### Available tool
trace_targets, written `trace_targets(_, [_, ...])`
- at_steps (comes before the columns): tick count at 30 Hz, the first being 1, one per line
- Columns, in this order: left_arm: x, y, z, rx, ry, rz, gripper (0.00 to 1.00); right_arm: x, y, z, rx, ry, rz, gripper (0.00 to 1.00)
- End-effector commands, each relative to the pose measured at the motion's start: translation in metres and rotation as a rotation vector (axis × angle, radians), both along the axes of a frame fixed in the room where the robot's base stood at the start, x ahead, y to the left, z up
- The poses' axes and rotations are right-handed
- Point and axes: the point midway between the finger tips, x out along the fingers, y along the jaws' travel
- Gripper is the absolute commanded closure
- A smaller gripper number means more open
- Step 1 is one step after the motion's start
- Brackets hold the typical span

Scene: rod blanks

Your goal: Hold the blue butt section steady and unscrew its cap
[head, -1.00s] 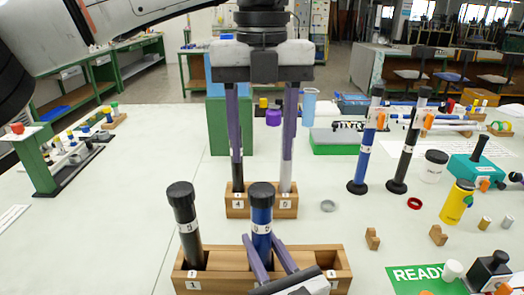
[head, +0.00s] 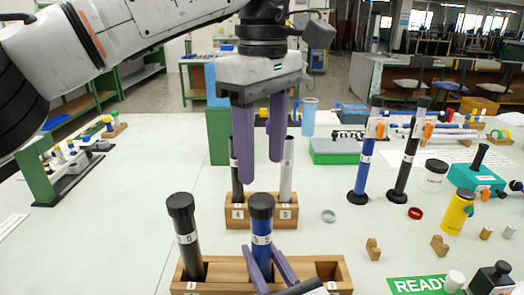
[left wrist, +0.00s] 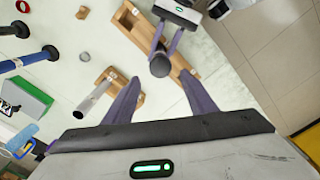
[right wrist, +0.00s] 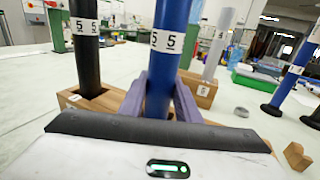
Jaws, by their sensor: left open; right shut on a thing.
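The blue butt section (head: 262,232) with its black cap (head: 262,206) stands upright in the middle of the front wooden rack (head: 220,272). My right gripper (head: 268,258) is shut on the blue tube low down, below the cap; the right wrist view shows the tube (right wrist: 170,60) between the purple fingers. My left gripper (head: 260,172) is open and empty, pointing down, above and apart from the cap. In the left wrist view the cap (left wrist: 160,66) shows end-on between and beyond the left fingers (left wrist: 160,90).
A black capped tube (head: 183,235) stands left in the front rack; its right slot looks empty. Behind, a smaller rack (head: 261,222) holds a black rod (head: 235,170) and a pale rod (head: 287,172). A blue rod (head: 365,160) stands at right.

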Motion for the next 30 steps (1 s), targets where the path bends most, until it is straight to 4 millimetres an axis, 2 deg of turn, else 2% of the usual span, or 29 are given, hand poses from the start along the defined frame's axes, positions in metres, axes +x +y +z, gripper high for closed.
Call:
trace_targets(9, [0.000,0.000,0.000,-0.002,0.003,-0.717,0.49,0.000,0.000,0.000,0.000,0.000,0.000,1.00])
trace_targets(15, [0.000,0.000,0.000,-0.002,0.006,-1.088,0.49,0.000,0.000,0.000,0.000,0.000,0.000,1.00])
trace_targets(18, [0.000,0.000,0.000,-0.001,0.006,-1.209,0.49,0.000,0.000,0.000,0.000,0.000,0.000,1.00])
trace_targets(23, [0.000,0.000,-0.001,-0.001,0.006,-1.307,0.49,0.000,0.000,0.000,0.000,0.000,0.000,1.00])
trace_targets(26, [0.001,0.001,-0.009,-0.001,0.006,-1.322,0.49,0.000,0.000,0.000,0.000,0.000,0.000,1.00])
trace_targets(30, [0.000,0.001,-0.029,-0.003,0.007,-1.323,0.49,0.000,0.000,0.000,0.000,-0.001,0.000,1.00])
